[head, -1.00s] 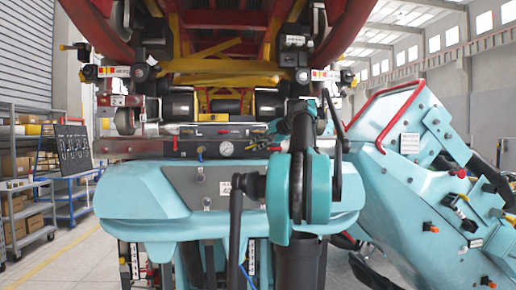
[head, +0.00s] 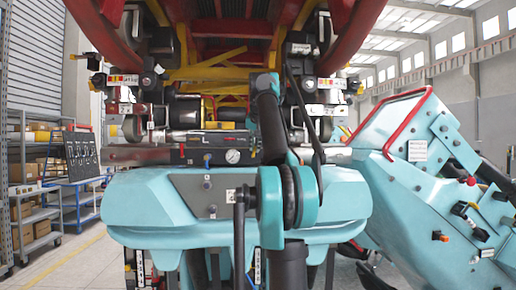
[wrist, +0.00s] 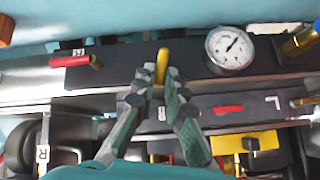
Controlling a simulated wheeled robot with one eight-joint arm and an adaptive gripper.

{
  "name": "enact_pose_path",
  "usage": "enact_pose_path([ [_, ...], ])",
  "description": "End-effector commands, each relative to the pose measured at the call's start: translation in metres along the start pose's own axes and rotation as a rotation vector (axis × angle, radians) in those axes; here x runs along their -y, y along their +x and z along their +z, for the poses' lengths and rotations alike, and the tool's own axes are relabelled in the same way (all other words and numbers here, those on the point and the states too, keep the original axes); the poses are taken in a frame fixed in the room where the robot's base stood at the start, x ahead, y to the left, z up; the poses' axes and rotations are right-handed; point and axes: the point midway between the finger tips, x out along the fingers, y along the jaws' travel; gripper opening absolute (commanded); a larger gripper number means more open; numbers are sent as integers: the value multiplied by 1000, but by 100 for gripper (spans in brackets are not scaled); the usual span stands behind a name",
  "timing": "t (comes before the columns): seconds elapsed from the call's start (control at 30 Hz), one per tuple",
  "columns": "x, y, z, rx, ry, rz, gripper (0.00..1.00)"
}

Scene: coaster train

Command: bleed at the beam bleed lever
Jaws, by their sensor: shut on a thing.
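In the wrist view, a short yellow lever (wrist: 162,62) stands out from the dark beam beside the round pressure gauge (wrist: 230,48); it appears to be the beam bleed lever. My gripper (wrist: 160,78) is shut on it, with the lever's tip between the two green-grey fingertips. The lever's lower part is hidden by the fingers. In the head view the dark beam (head: 174,155) and the gauge (head: 233,156) show behind the teal console, while my arm hides the gripper and the lever.
A red handle (wrist: 85,61) is left of my gripper, and a red bar (wrist: 228,109) lies to its right. A brass fitting (wrist: 301,42) is beyond the gauge. A teal panel unit (head: 420,180) stands close on the right; shelves (head: 30,190) are far left.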

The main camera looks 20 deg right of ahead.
Motion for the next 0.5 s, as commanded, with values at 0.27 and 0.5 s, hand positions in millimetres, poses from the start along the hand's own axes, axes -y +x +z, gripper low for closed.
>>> enact_pose_path([
  [0.27, 9, 0, 2, -30, -114, 110, 0],
  [0.5, 11, 1, 4, -41, -158, 157, 0],
])
